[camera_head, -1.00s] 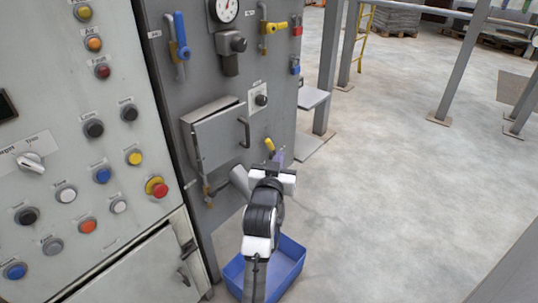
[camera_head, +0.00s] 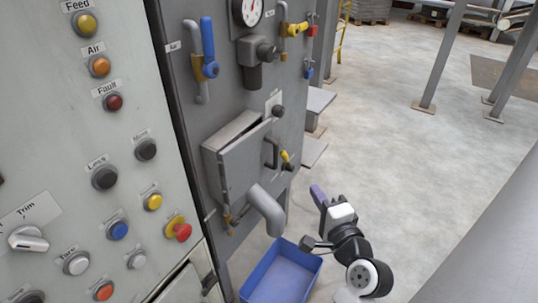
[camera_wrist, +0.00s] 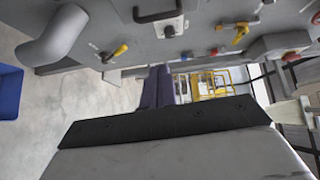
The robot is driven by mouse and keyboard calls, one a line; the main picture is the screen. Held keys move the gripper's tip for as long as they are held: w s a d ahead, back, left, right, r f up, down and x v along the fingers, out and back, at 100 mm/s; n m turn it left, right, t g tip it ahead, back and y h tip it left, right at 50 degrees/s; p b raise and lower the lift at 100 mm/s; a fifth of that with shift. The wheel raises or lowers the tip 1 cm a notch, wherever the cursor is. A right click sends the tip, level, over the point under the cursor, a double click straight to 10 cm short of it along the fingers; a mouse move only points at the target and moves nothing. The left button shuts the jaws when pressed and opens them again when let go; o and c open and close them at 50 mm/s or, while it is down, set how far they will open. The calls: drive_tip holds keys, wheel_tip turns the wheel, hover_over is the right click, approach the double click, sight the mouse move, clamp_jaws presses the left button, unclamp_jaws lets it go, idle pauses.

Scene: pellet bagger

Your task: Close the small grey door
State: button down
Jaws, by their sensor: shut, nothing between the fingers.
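The small grey door (camera_head: 243,161) stands partly open on the grey panel in the head view, with a gap along its top and a dark handle (camera_head: 271,152) near its right edge. In the wrist view that handle (camera_wrist: 160,16) shows at the top. My gripper (camera_head: 318,194) is to the right of and lower than the door, apart from it, over the floor. Its purple fingers (camera_wrist: 157,87) are together and empty in the wrist view.
A grey spout (camera_head: 266,209) juts out below the door, above a blue bin (camera_head: 281,275). A yellow-handled valve (camera_head: 286,157) sits right of the handle. The button cabinet (camera_head: 90,150) stands at left. Open floor (camera_head: 390,130) lies to the right.

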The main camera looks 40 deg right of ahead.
sight(256, 165)
drive_tip(key=w+p, duration=0.4)
drive_tip(key=w, duration=0.8)
drive_tip(key=shift+w+d, duration=0.25)
drive_tip(key=shift+w, duration=0.1)
drive_tip(key=shift+r, duration=0.1)
drive_tip(key=shift+w+d+n+t+y+b, duration=0.15)
drive_tip(key=shift+w+n+t+y+b, duration=0.25)
drive_tip(key=shift+w+y, duration=0.65)
drive_tip(key=shift+s, duration=0.1)
